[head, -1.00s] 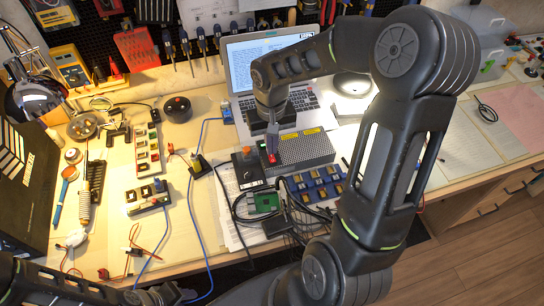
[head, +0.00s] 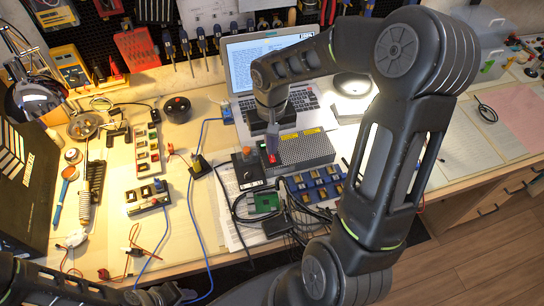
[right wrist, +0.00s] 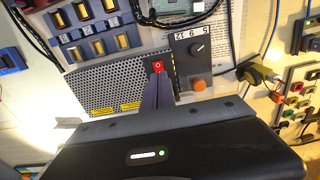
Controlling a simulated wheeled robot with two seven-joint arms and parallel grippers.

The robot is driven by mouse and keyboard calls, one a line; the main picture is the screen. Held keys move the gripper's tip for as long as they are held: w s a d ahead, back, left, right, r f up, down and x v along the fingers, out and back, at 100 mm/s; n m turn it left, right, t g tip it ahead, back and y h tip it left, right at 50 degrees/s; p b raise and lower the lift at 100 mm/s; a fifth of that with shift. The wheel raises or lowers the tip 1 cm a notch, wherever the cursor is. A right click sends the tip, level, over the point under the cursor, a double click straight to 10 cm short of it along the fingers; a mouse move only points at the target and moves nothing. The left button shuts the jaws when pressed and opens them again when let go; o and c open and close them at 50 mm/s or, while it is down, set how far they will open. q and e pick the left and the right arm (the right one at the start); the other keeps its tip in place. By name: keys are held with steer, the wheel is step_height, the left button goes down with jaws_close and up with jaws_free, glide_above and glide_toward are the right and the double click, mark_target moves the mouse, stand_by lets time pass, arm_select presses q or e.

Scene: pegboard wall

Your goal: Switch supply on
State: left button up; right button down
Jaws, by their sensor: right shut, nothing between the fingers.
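The power supply (head: 305,150) is a grey perforated box with yellow labels, lying on the bench in front of the laptop. In the right wrist view the supply (right wrist: 110,82) shows a red rocker switch (right wrist: 158,67) marked with an O. My right gripper (head: 272,152) points down at the switch, its fingers shut and empty. In the right wrist view its fingertips (right wrist: 158,82) are right at the switch's edge; I cannot tell whether they touch. My left gripper is not clearly seen.
A laptop (head: 270,70) stands behind the supply. A blue tray of parts (head: 315,187) and a green circuit board (head: 264,202) lie in front. Blue and black cables cross the bench to the left.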

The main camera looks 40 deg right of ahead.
steer(key=shift+f+b, duration=0.9)
steer(key=shift+f, duration=0.15)
stand_by(0.8)
steer(key=shift+r, duration=0.2)
steer(key=shift+r+p, duration=2.5)
steer(key=shift+r, duration=0.85)
